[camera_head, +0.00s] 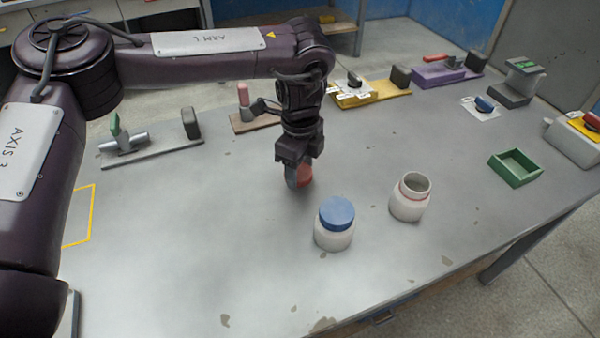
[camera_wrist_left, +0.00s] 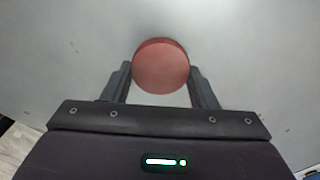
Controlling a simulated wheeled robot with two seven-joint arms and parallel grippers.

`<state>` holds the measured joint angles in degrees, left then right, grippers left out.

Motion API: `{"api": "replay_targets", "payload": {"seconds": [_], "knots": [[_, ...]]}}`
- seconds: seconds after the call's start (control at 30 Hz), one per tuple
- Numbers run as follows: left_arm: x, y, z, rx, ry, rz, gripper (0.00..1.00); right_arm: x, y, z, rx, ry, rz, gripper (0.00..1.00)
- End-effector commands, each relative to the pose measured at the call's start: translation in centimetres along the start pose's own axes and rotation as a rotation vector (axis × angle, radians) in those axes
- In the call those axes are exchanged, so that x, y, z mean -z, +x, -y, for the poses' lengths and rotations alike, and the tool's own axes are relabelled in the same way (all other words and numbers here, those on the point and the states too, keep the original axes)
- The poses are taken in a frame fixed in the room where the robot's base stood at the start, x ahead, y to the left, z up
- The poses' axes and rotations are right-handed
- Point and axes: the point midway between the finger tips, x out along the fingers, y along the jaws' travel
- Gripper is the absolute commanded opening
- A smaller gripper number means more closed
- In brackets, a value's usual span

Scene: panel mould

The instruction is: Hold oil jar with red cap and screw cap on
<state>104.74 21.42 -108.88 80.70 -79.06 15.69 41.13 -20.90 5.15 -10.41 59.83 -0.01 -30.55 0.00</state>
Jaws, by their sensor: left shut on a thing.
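My left gripper (camera_head: 298,174) points down at the middle of the table, its fingers shut on the red cap (camera_head: 305,173). In the left wrist view, the round red cap (camera_wrist_left: 161,66) sits between the two fingertips (camera_wrist_left: 161,80), seen from above. I cannot tell whether the cap touches the table. The white oil jar with a red ring at its neck (camera_head: 408,206) stands upright and open, to the right of the gripper and apart from it. My right gripper is not in view.
A white jar with a blue cap (camera_head: 334,236) stands between the gripper and the table's front edge. A green tray (camera_head: 496,163) lies at the right. Several fixtures, among them a yellow one (camera_head: 385,97) and a purple one (camera_head: 437,76), line the back. The table's left front is clear.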

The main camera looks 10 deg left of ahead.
Motion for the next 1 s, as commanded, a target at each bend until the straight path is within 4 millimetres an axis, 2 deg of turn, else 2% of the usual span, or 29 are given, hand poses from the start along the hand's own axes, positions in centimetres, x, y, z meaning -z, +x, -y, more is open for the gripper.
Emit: {"api": "replay_targets", "payload": {"seconds": [0.17, 0.3, 0.5, 0.7, 1.0], "knots": [[0.0, -4.7, 0.1, 0.007, -0.001, 0.0, 0.32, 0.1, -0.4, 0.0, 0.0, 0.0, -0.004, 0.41], [0.0, -9.0, 0.1, 0.007, 0.001, 0.004, 0.32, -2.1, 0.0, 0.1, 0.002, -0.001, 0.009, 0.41], [0.0, -13.8, 0.1, 0.005, 0.001, 0.003, 0.32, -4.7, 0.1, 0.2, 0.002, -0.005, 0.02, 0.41], [0.0, -16.7, 0.1, 0.003, 0.0, 0.002, 0.32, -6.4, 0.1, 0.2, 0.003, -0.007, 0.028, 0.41], [0.0, -17.6, 0.0, 0.0, 0.0, -0.001, 0.32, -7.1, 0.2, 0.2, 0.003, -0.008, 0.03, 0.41]]}}
